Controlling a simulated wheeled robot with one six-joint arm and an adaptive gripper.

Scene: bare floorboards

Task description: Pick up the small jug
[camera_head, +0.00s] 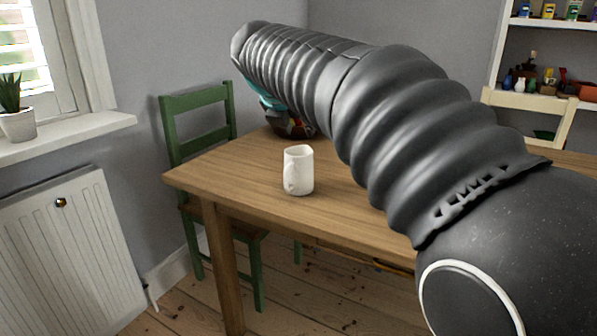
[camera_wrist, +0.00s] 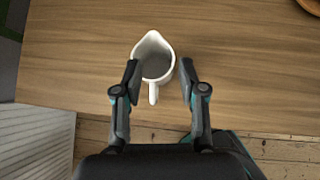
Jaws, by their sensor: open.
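The small jug (camera_head: 300,170) is white with a handle and stands upright on the wooden table near its front edge. In the wrist view the small jug (camera_wrist: 155,60) is seen from above, its spout pointing away and its handle toward me. My gripper (camera_wrist: 158,72) is open, with one fingertip on each side of the jug as seen from above. The left finger overlaps the jug's rim in the picture; I cannot tell whether it touches or how high the fingers are. In the head view my arm hides the gripper's fingers.
The wooden table (camera_head: 240,173) has clear room around the jug. A green chair (camera_head: 200,122) stands at its far left side and a cream chair (camera_head: 528,105) at the back right. A dark, colourful object (camera_head: 290,124) is partly hidden behind my arm. A round wooden item (camera_wrist: 311,5) shows at the wrist view's corner.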

